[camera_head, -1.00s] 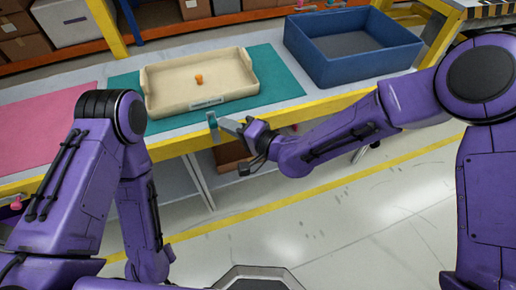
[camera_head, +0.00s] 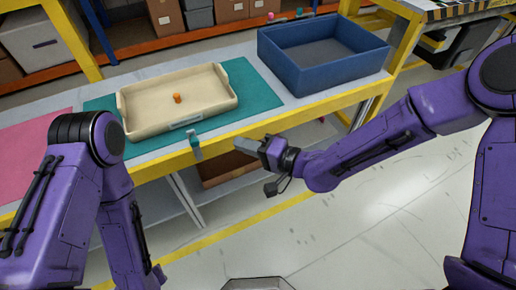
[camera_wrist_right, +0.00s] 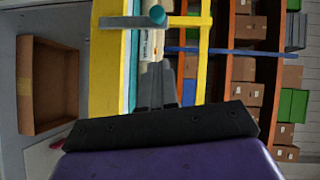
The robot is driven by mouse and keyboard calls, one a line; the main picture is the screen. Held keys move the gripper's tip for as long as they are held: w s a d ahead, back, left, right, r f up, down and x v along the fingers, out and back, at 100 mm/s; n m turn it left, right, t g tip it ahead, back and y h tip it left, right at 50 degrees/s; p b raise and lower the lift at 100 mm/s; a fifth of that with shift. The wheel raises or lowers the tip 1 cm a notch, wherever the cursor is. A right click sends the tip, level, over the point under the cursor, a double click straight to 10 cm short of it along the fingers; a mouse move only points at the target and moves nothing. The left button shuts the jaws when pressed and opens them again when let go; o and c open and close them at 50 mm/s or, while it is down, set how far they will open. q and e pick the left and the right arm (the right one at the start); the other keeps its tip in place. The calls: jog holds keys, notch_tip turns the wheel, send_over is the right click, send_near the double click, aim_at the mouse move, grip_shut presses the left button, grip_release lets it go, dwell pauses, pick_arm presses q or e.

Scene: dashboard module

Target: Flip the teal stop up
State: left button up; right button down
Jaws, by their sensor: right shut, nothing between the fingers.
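The teal stop (camera_head: 194,140) sits at the top of a small grey bracket (camera_head: 197,152) on the table's yellow front edge.
A cream tray (camera_head: 125,116) with a small orange piece (camera_head: 177,98) lies on a teal mat (camera_head: 258,92) behind the stop. A blue bin (camera_head: 340,75) stands to the right, a pink mat (camera_head: 35,155) to the left. A brown box (camera_head: 222,172) sits below the table.

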jog(key=v, duration=0.4)
dwell(0.4)
jog(key=s+d+f+m+h+p, duration=0.35)
jog(key=d+f+h, duration=0.85)
jog(key=d+f, duration=0.4)
jog(key=s+d+f+g+h+p, duration=0.1)
jog(key=s+d+f+g+h, duration=0.1)
jog(key=s+d, duration=0.4)
jog(key=s+d+f+n+g+h+p, duration=0.1)
jog(key=s+d+f+g+h, duration=0.2)
jog(key=s, duration=1)
jog(key=d+f, duration=0.1)
jog(key=d, duration=0.2)
jog(key=shift+s+f+h, duration=0.3)
jog(key=shift+s+f, duration=0.05)
jog(key=shift+f, duration=0.05)
